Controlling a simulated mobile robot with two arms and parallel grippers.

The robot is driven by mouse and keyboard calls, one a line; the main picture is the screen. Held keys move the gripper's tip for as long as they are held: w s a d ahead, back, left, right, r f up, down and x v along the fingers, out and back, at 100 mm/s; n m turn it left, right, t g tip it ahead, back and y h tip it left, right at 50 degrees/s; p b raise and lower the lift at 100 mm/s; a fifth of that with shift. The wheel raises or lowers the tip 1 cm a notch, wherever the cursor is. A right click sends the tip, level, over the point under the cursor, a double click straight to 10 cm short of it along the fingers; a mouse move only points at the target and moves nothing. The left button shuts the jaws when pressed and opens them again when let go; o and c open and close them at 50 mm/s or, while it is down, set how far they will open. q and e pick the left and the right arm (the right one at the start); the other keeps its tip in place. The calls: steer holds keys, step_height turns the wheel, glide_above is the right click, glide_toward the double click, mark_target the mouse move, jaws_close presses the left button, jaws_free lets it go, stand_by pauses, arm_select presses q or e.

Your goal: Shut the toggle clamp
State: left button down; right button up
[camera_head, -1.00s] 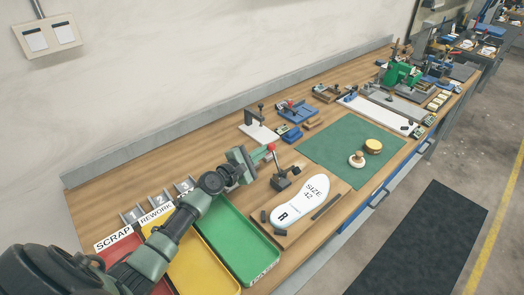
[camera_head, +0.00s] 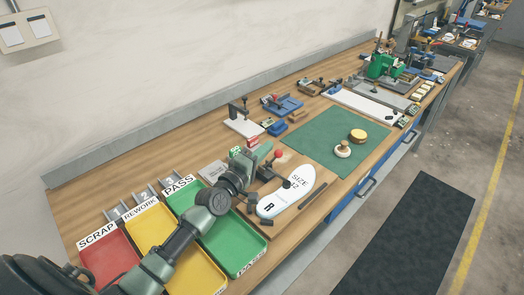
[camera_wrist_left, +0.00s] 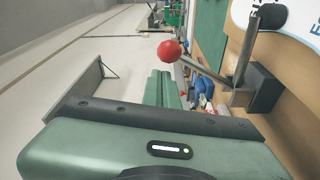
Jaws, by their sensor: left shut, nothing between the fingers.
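The toggle clamp (camera_head: 268,174) stands on the wooden board beside the white insole (camera_head: 287,193). Its handle ends in a red ball (camera_head: 278,154). Its black pad (camera_head: 287,183) sits low over the insole; I cannot tell whether it presses on it. In the left wrist view, the red ball (camera_wrist_left: 169,50), the clamp body (camera_wrist_left: 258,88) and the pad (camera_wrist_left: 272,15) all show. My left gripper (camera_head: 252,154) is shut and empty, just left of the ball. Its shut fingers (camera_wrist_left: 160,88) appear apart from the ball. My right gripper is not in view.
Red (camera_head: 108,255), yellow (camera_head: 160,240) and green (camera_head: 225,240) trays lie below and left of the clamp. A green mat (camera_head: 325,140) with two round pieces is to the right. A small fixture (camera_head: 243,122) stands behind. Bare bench lies toward the wall.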

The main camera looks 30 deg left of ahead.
arm_select(q)
steer(key=shift+s+d+f+m+b, duration=0.15)
steer(key=shift+d+m, duration=0.15)
steer(key=shift+m, duration=0.2)
steer(key=shift+s+d+f+m+b, duration=0.15)
steer(key=shift+d+m, duration=0.15)
steer(key=shift+m, duration=0.2)
steer(key=shift+d, duration=0.1)
steer(key=shift+f, duration=0.1)
steer(key=s+a+b, duration=0.1)
steer(key=s, duration=0.6)
steer(key=shift+s+a+f, duration=0.15)
steer(key=shift+s+a, duration=0.1)
steer(key=shift+s, duration=0.05)
